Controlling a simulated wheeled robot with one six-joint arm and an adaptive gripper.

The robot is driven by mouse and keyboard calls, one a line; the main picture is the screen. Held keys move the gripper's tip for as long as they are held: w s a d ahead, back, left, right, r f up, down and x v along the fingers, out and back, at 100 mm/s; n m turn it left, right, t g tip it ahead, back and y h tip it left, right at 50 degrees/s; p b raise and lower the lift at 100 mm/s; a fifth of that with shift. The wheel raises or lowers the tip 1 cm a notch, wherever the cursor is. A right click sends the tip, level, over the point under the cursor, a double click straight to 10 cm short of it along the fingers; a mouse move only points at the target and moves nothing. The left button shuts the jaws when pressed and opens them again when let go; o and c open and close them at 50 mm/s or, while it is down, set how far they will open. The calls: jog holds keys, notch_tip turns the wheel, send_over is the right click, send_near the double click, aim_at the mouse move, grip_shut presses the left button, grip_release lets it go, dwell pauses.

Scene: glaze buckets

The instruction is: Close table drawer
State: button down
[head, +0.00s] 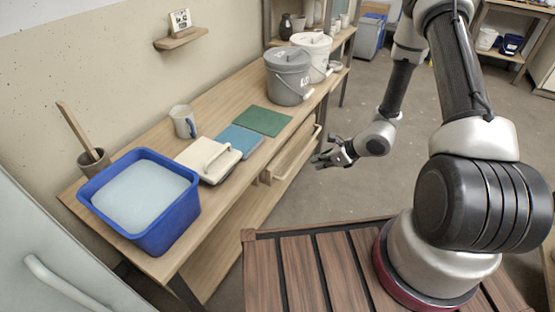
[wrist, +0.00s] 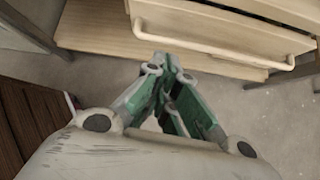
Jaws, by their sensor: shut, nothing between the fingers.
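The wooden table drawer (head: 291,152) stands partly pulled out below the tabletop, with a pale bar handle along its front. In the wrist view the drawer front (wrist: 190,22) and the handle (wrist: 225,52) cross the top, and a strip of the drawer's inside shows behind the front. My gripper (head: 318,161) is shut and empty, just to the right of the drawer front and pointing toward it. In the wrist view my gripper's fingertips (wrist: 166,62) are together near the left part of the handle. I cannot tell whether they touch it.
The wooden table (head: 225,100) carries a blue tub (head: 150,235), a mug (head: 184,121), a lidded cream container (head: 208,158), blue and green boards, a grey bucket (head: 287,78) and a white bucket (head: 314,50). Open floor (head: 345,195) lies right of the drawer.

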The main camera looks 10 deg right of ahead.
jog(key=shift+n, duration=0.6)
jog(key=shift+w+a+f, duration=1.1)
jog(key=shift+a, duration=0.6)
jog(key=shift+w+a+f, duration=1.05)
jog(key=shift+a+f, duration=0.1)
jog(key=shift+a, duration=0.55)
jog(key=shift+w+a+f, duration=1.1)
jog(key=shift+a, duration=0.6)
